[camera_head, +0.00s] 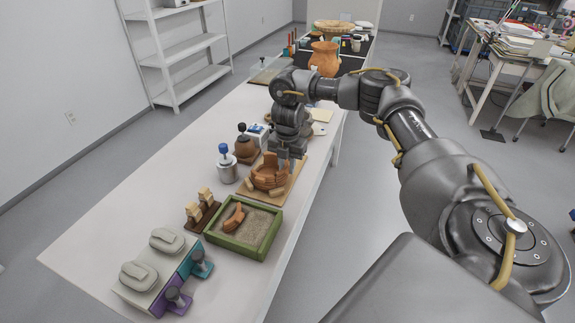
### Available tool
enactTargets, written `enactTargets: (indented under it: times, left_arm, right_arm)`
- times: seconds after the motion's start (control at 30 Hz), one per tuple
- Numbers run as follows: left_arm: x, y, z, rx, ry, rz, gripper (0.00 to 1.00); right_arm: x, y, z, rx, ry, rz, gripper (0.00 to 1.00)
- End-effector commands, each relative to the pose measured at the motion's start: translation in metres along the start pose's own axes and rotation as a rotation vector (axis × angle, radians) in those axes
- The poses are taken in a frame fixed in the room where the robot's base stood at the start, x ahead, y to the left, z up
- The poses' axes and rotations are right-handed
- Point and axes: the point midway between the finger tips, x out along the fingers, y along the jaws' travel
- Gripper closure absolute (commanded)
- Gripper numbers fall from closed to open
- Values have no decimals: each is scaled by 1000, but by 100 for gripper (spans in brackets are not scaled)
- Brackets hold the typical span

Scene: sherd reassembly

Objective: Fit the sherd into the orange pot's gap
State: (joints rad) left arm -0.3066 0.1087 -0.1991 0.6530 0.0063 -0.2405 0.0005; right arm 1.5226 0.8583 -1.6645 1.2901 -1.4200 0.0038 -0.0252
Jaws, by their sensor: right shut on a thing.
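The orange pot (268,181) is an open, broken-rimmed bowl shape standing on a wooden board. My right gripper (289,164) points down at the pot's far right wall and is shut on a sherd. The fingers and the pot's wall mostly hide that sherd, and I cannot tell whether it touches the pot or sits in the gap. Another curved orange sherd (234,218) lies on the sand in a green-rimmed tray. My left gripper is not in view.
The wooden board (289,189) and the green tray (213,238) sit near the table's right edge. A metal pot with a blue knob (226,168), a brown jar (245,150) and a wooden stand stand to their left.

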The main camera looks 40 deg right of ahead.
Motion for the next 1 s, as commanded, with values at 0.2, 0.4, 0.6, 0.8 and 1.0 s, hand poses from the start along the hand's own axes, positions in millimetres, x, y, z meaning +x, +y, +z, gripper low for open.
enactTargets:
  times: [0.2, 0.4, 0.6, 0.8, 1.0]
  left_arm:
    - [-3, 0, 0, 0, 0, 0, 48]
    - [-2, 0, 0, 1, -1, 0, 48]
    - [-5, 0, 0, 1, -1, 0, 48]
    - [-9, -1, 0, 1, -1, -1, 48]
    - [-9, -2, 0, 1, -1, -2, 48]
  right_arm:
    - [1, 4, 1, -6, -2, 0, 95]
    - [1, 4, 1, -7, -2, 0, 95]
    - [1, 4, 1, -7, -1, 0, 95]
    - [3, 4, 0, -7, 0, 0, 95]
    - [4, 4, 0, -7, -1, 1, 95]
